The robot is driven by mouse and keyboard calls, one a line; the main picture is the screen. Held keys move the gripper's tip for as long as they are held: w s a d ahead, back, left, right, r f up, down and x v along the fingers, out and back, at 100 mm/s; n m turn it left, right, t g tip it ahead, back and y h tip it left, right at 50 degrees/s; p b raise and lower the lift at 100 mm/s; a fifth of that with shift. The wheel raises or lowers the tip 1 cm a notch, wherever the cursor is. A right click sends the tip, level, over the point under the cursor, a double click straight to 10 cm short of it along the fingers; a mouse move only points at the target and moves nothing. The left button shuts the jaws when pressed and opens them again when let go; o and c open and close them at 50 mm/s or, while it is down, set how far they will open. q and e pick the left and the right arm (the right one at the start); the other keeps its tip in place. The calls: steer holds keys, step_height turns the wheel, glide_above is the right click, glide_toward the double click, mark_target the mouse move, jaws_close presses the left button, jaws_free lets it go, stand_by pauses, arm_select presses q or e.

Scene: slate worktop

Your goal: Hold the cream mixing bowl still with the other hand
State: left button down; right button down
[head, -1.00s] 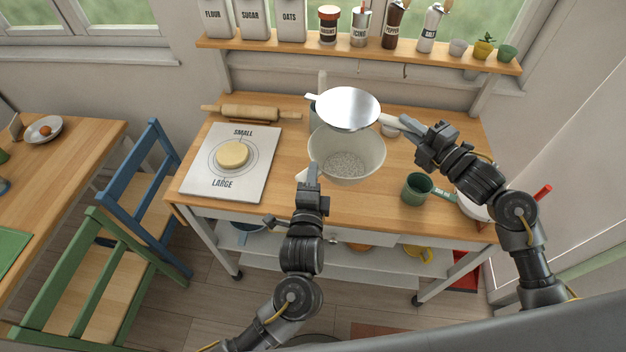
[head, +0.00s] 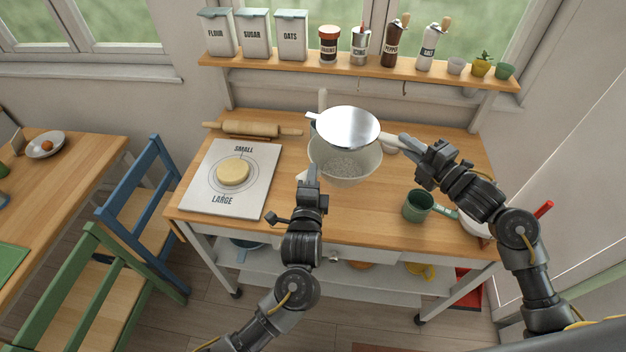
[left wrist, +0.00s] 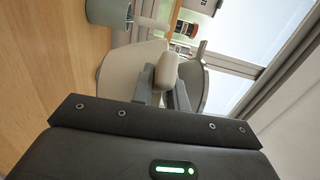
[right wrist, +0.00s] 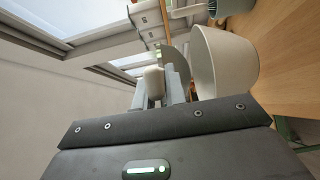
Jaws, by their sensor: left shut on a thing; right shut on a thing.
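The cream mixing bowl (head: 372,166) stands at the middle of the worktop, with pale speckled contents inside. My left gripper (head: 311,175) is at its near left side, shut on a cream grip of the bowl. That grip (left wrist: 166,70) shows between the fingers in the left wrist view, against the bowl wall (left wrist: 122,68). My right gripper (head: 415,152) is shut on the pale handle of a shiny round metal sieve (head: 347,126). The sieve is above the bowl and hides its far part. In the right wrist view the bowl (right wrist: 228,62) is right of the fingers.
A board (head: 205,196) with a dough round (head: 233,171) lies left, a rolling pin (head: 250,129) behind it. A green measuring cup (head: 417,206) stands right of the bowl. A shelf (head: 300,66) of jars runs behind. The front middle worktop is clear.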

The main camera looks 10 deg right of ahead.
arm_select(q)
steer(key=shift+w+d+r, duration=0.15)
steer(key=shift+w+r, duration=0.15)
